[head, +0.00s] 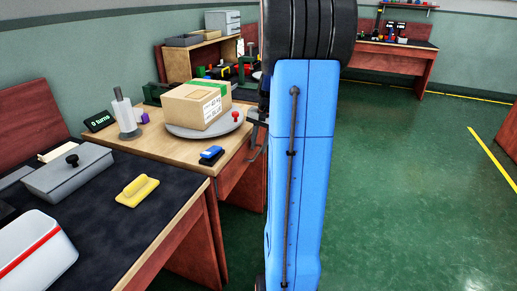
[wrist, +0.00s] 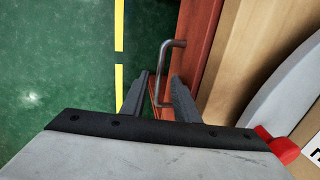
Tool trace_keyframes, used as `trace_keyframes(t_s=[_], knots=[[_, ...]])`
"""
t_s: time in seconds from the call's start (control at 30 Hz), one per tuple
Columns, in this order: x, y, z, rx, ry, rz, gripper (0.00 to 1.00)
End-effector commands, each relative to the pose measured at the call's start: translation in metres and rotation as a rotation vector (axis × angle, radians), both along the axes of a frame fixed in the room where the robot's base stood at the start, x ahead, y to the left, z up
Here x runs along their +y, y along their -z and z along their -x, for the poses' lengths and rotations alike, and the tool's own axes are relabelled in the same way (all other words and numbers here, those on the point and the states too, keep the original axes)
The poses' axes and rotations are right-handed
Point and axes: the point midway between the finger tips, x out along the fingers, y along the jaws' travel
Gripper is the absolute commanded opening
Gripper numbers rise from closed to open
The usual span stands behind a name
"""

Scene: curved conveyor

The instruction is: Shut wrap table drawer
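The wrap table (head: 160,147) stands left of centre in the head view, with a light wood top and reddish sides. In the wrist view, its drawer (wrist: 196,50) shows as a reddish wooden strip beside the tabletop. A grey metal bar handle (wrist: 165,55) sticks out from it. My gripper (wrist: 160,77) is open, its two fingers apart on either side of the handle's line; I cannot tell whether they touch it. In the head view my blue arm hides most of the gripper and part of the drawer front. How far the drawer stands out is unclear.
On the wrap table are a round grey turntable (head: 182,132) with a cardboard box (head: 195,104), a blue-and-black item (head: 211,155) and a film roll (head: 124,113). A dark-topped table (head: 135,222) stands nearer. Green floor (head: 400,180) at right is clear.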

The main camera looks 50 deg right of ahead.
Motion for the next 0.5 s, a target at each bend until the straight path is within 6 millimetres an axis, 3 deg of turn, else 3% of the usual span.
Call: trace_keyframes(t_s=[0.2,0.5], knots=[[0.001,0.014,-0.002,0.0,0.0,0.0,0.28],[0.001,0.016,-0.003,0.0,0.0,0.001,0.28]])
